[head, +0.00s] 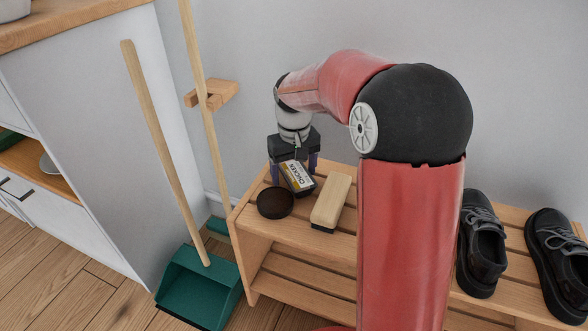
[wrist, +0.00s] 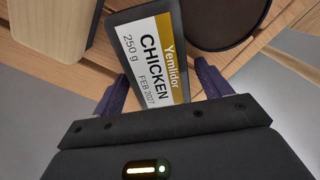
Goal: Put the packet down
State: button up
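The packet (head: 298,178) is dark, with a white and yellow label reading "CHICKEN 250 g" in the wrist view (wrist: 152,58). It appears to lie on the top slats of the wooden rack (head: 262,232), between a dark round tin and a brush. My gripper (head: 294,168) is just above and behind the packet, pointing down. Its two purple fingers show on either side of the packet's near end in the wrist view (wrist: 160,84). They stand apart, with a visible gap to the packet on each side. Contact between the packet's underside and the slats is hidden.
The dark round tin (head: 275,202) sits left of the packet, and the brush (head: 331,201) with a pale wooden back sits right. Black shoes (head: 482,245) stand on the rack's right part. A green dustpan (head: 200,287) and long wooden handles stand left, beside a white cabinet (head: 95,130).

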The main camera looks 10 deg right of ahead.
aim_at(294, 169)
notch_tip(294, 169, up, 11)
jog(key=p, duration=0.3)
jog(key=s+d+r+m+t, duration=0.1)
jog(key=s+r+t, duration=0.3)
jog(key=s, duration=0.8)
jog(key=s+d+f+m+t, duration=0.1)
jog(key=s+f, duration=0.3)
jog(key=s, duration=0.9)
jog(key=shift+d+t, duration=0.3)
jog(key=shift+d, duration=0.05)
jog(key=shift+s+r, duration=0.1)
jog(key=shift+r, duration=0.05)
notch_tip(294, 169, up, 6)
jog(key=p, duration=0.6)
jog(key=shift+r, duration=0.2)
jog(key=shift+o, duration=0.3)
